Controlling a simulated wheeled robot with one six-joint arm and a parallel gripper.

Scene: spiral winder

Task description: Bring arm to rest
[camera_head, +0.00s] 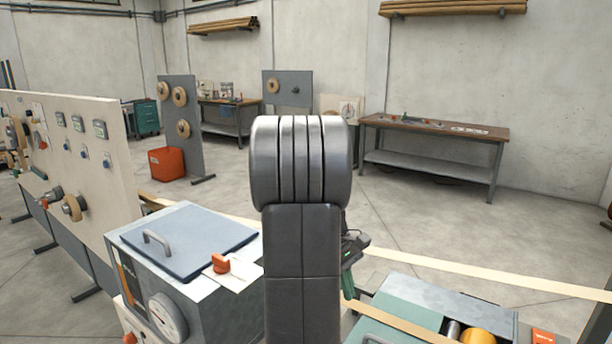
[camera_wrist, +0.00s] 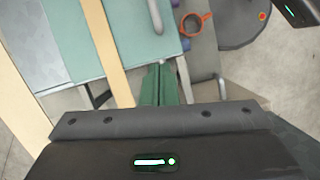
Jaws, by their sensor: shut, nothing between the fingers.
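My gripper (camera_wrist: 159,72) shows in the wrist view with its two green fingers together and nothing between them. The fingers point toward the teal machine top and a grey rod, and I cannot tell the gap to them. In the head view my arm stands upright in the middle and hides most of the gripper; a green finger (camera_head: 347,286) shows just right of the arm, pointing down.
A grey machine box (camera_head: 185,240) with a blue lid stands left of my arm. A teal machine (camera_head: 400,325) with a pale strip (camera_head: 480,268) lies right. In the wrist view an orange ring (camera_wrist: 193,24) is close to the fingers. Open floor (camera_head: 430,220) lies beyond.

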